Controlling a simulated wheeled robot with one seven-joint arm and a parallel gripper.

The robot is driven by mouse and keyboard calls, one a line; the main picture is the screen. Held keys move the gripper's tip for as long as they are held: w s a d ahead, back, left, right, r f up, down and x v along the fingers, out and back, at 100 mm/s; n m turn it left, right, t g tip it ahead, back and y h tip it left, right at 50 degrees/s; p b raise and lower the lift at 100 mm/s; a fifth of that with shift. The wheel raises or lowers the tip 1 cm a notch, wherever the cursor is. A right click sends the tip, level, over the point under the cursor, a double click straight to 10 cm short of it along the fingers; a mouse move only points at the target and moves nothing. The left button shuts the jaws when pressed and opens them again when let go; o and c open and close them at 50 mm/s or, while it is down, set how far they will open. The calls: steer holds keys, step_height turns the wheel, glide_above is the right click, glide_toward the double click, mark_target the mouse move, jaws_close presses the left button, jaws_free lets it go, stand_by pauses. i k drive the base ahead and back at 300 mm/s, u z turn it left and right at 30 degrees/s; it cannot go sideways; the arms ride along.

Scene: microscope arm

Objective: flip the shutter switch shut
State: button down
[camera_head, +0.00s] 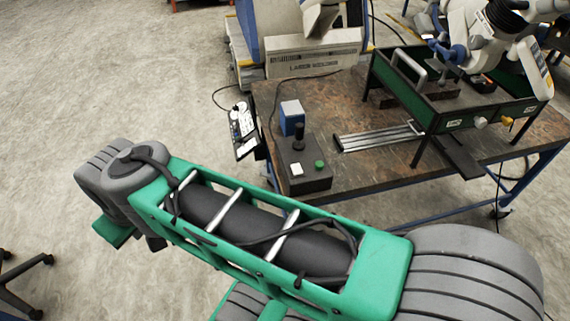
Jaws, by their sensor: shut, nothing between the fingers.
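No part that I can make out for certain as the shutter switch shows. A dark control box (309,180) on the near left of the table carries a black joystick (299,138), a white button (296,169) and a green button (319,165). A small dark panel (243,130) with white controls sits at the table's left edge; its details are too small to read. The microscope (480,40) stands at the upper right, partly cut off by the frame. My gripper is not in view; only my green and grey arm links show, in front of the table.
Cables run along the left edge. The floor at left is mostly clear.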

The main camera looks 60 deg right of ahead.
mark_target(297, 169)
steer(key=z, duration=0.2)
steer(key=i, duration=1.25)
steer(key=z, duration=1.25)
steer(key=i, duration=0.35)
steer(key=z, duration=0.4)
